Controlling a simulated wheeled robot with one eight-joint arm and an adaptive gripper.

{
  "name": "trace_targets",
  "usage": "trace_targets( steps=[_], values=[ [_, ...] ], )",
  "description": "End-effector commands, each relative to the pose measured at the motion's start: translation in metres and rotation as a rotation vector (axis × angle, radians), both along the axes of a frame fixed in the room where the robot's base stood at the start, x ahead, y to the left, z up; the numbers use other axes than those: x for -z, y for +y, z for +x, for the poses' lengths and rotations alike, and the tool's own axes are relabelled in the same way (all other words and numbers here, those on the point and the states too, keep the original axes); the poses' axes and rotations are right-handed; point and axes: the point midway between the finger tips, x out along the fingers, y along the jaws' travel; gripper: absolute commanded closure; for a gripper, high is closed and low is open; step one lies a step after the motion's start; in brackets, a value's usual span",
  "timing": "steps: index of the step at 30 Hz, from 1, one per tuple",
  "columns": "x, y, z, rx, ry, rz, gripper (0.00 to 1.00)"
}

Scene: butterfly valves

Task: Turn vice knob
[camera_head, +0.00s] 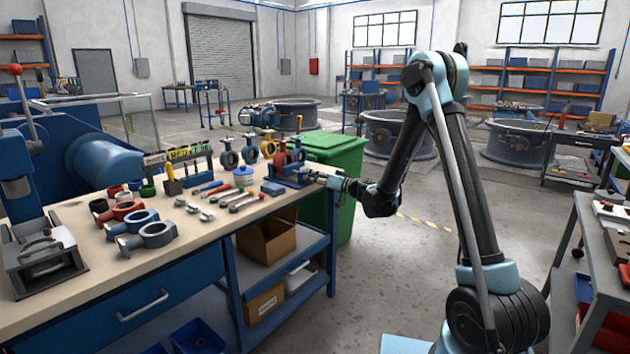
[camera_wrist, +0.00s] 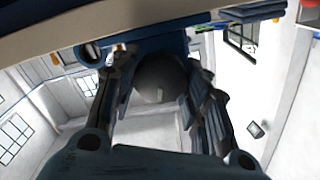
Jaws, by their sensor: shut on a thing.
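The blue vice (camera_head: 284,172) stands at the right end of the workbench and holds a red and blue valve part (camera_head: 287,158). My gripper (camera_head: 318,178) is level with the vice's right side, at the bench edge. In the wrist view a dark grey round knob (camera_wrist: 160,82) lies between the two fingers, and my gripper (camera_wrist: 158,68) is shut on it. The fingers stand on both sides of the knob. In the head view the knob is too small and covered to make out.
The workbench (camera_head: 85,262) carries wrenches (camera_head: 240,200), loose valve rings (camera_head: 145,235) and a row of butterfly valves (camera_head: 228,158). A green bin (camera_head: 345,155) stands close behind my gripper. A cardboard box (camera_head: 268,243) sits on the shelf below.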

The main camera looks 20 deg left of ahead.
Motion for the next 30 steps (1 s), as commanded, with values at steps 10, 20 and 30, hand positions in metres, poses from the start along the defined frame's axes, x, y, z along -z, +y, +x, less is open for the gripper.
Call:
trace_targets(
  steps=[10, 20, 30],
  values=[
    [0.0009, -0.0038, 0.0046, 0.009, 0.302, 0.125, 0.82],
    [0.0017, -0.0050, 0.0059, 0.012, 0.591, 0.246, 0.82],
    [0.0027, -0.0053, 0.0064, 0.013, 0.888, 0.371, 0.82]
  ],
)
